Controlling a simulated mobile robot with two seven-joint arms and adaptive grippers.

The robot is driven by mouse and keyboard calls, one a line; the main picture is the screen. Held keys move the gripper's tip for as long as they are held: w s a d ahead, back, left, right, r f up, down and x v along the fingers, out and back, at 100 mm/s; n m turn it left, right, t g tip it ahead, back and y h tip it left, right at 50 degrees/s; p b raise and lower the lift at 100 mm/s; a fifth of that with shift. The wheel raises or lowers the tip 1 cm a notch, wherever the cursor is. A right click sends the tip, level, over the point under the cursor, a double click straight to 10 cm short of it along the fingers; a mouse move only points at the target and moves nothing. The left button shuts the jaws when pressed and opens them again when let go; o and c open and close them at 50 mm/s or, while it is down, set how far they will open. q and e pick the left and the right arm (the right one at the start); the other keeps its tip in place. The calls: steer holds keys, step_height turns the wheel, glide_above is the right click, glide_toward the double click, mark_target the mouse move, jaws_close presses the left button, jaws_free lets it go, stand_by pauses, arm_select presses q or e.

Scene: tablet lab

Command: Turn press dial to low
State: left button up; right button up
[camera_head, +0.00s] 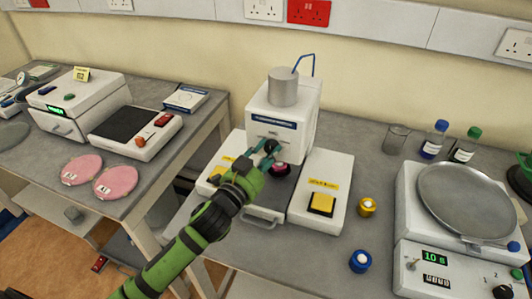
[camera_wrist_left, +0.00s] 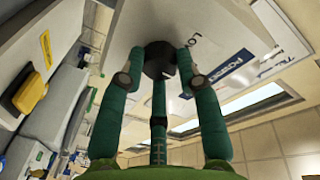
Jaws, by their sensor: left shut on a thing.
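The white tablet press (camera_head: 299,98) stands mid-table with a grey cylinder on top and a blue label on its front. My left gripper (camera_head: 268,148) is at the press front, and its fingers hide most of the dial in the head view. In the left wrist view, the dark round dial (camera_wrist_left: 159,60) sits on the white panel between the green fingers of my left gripper (camera_wrist_left: 160,78), which are shut on it. The dial's exact setting cannot be read. My right gripper is not in view.
Yellow buttons flank the press base, the right one (camera_head: 322,203) clear. A yellow-topped item (camera_head: 367,207) and a blue one (camera_head: 360,261) stand to the right.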

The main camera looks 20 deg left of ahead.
arm_select(q)
steer(key=shift+r+n, duration=0.15)
steer(key=shift+n, duration=0.15)
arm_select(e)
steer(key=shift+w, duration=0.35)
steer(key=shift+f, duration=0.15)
arm_select(q)
steer(key=n+t+b, duration=0.1)
steer(key=n, duration=0.3)
steer(key=shift+n, duration=0.3)
steer(key=n, duration=0.3)
steer(key=shift+t+y, duration=0.3)
steer(key=shift+y, duration=0.1)
steer(key=shift+r+n+y+p, duration=0.1)
steer(key=shift+n+y+p, duration=0.2)
steer(key=shift+n, duration=2)
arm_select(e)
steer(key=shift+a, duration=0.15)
arm_select(q)
steer(key=shift+t, duration=0.3)
steer(key=o, duration=1.2)
steer(key=shift+w, duration=0.1)
steer(key=shift+c, duration=0.2)
steer(key=shift+f, duration=0.2)
